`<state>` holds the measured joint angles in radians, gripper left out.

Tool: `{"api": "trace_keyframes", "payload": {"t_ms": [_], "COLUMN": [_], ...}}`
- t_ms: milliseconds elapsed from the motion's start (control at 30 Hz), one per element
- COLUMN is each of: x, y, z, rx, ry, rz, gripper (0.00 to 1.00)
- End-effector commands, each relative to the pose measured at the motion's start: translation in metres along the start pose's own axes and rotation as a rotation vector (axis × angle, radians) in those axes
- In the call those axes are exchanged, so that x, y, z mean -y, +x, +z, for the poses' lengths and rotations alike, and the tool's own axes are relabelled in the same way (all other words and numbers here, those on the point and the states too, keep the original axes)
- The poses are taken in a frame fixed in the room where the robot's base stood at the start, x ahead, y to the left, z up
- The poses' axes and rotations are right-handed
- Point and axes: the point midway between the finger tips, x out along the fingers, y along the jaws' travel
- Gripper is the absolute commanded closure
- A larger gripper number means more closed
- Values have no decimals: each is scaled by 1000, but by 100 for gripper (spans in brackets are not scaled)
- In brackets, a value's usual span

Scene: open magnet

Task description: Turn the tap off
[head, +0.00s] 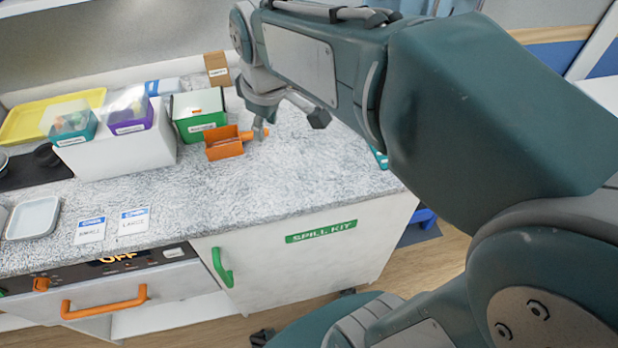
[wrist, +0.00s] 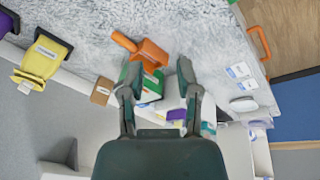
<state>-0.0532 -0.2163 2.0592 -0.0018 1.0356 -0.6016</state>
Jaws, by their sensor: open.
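I see no tap that I can make out in either view. My gripper (head: 288,124) is above the speckled worktop in the head view, and its fingers are spread with nothing between them. In the wrist view my gripper (wrist: 159,68) is also open and empty. An orange scoop (head: 225,145) lies on the worktop just left of my gripper, its handle partly behind a finger. The scoop also shows in the wrist view (wrist: 150,54), ahead of the fingertips. I cannot tell how far the fingers are above the worktop.
A green bin (head: 199,120), a white block (head: 115,152) with small bins and a yellow tray (head: 30,122) stand behind and left. Labelled cards (head: 90,230) and a white dish (head: 33,218) lie at the front left. An orange knob (head: 41,284) is on the front panel. The worktop's front right is clear.

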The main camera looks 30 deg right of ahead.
Motion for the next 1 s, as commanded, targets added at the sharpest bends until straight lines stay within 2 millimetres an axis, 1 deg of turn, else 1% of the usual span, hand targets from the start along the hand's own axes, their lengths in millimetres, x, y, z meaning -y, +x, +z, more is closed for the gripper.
{"api": "trace_keyframes", "payload": {"t_ms": [33,200,367,500,600,700,767,800,1000], "x": [5,22,39,53,61,65,67,67,67], "y": [-6,-16,-20,-19,-17,-15,-14,-14,-14], "z": [10,43,72,96,109,116,118,119,119], "rx": [-17,-68,-122,-169,-196,-213,-216,-217,-217], "ry": [46,217,378,512,587,634,647,652,652], "rz": [13,43,66,80,84,87,87,87,87], "gripper": [57,57,57,57,57,57,84,100,100]}}
